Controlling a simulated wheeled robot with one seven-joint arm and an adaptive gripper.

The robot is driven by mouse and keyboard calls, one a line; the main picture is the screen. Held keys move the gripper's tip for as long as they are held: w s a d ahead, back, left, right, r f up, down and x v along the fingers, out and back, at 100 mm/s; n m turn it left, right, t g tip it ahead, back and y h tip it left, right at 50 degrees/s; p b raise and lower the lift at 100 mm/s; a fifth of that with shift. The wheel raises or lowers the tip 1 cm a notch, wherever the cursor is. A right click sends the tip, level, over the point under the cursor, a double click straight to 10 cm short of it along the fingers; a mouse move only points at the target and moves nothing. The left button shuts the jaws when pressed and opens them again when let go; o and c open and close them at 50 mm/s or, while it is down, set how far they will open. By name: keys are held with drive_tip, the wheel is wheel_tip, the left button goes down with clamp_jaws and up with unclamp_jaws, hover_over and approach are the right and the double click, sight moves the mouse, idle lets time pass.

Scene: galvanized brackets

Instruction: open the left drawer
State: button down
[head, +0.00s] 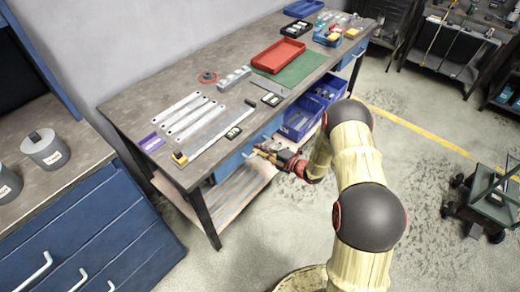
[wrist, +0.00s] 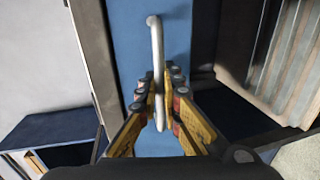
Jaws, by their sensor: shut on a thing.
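The left drawer (head: 232,162) has a blue front below the workbench top, partly hidden behind my gripper (head: 259,152). In the wrist view the blue front (wrist: 180,32) fills the middle, with a pale bar handle (wrist: 155,38) running along it. My gripper (wrist: 160,84) has its yellow and black fingers on both sides of the handle and is shut on it. The lower part of the handle lies between the fingers. I cannot tell whether the drawer front stands out from the bench.
The workbench (head: 140,101) carries metal bars, a green mat (head: 303,68) and a red tray (head: 278,54). Blue bins (head: 297,122) stand on the lower shelf, right of the drawer. A bench leg (head: 205,220) is at left. The floor in front is clear.

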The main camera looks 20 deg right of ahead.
drive_tip(key=shift+s+d, duration=0.1)
drive_tip(key=shift+s, duration=0.05)
idle(0.4)
drive_tip(key=f+p+v, duration=0.2)
drive_tip(key=p+v, duration=0.1)
drive_tip(key=v, duration=1)
drive_tip(key=s+f+p+v, duration=0.1)
drive_tip(key=f+p+v, duration=0.2)
drive_tip(key=v, duration=1.1)
drive_tip(key=shift+d+f+p, duration=0.3)
drive_tip(key=shift+f+p, duration=0.05)
drive_tip(key=shift+p, duration=0.05)
drive_tip(key=c, duration=2)
unclamp_jaws()
drive_tip(key=shift+o, duration=0.2)
drive_tip(key=v, duration=1.2)
